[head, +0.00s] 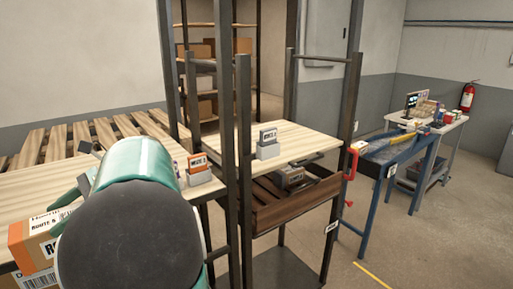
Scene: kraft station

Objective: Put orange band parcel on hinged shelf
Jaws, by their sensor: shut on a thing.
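A cardboard parcel with an orange band (17,238) and a white label marked "Route" is at the lower left edge, partly cut off by the frame. My gripper (73,198) shows only in part beside it, mostly hidden behind my arm's green and dark links, and is shut on this parcel. A light wood shelf board (308,139) sits in a dark metal frame at the centre. It looks like the hinged shelf, but no hinge is clear. A small grey holder with a route sign (268,143) stands on it.
Dark posts (243,150) stand between my arm and the shelf. A slatted dark wood tray (292,210) is below the board. Another route sign (197,168) stands on the left wooden top. A blue table (395,155) is at right, with clear floor before it.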

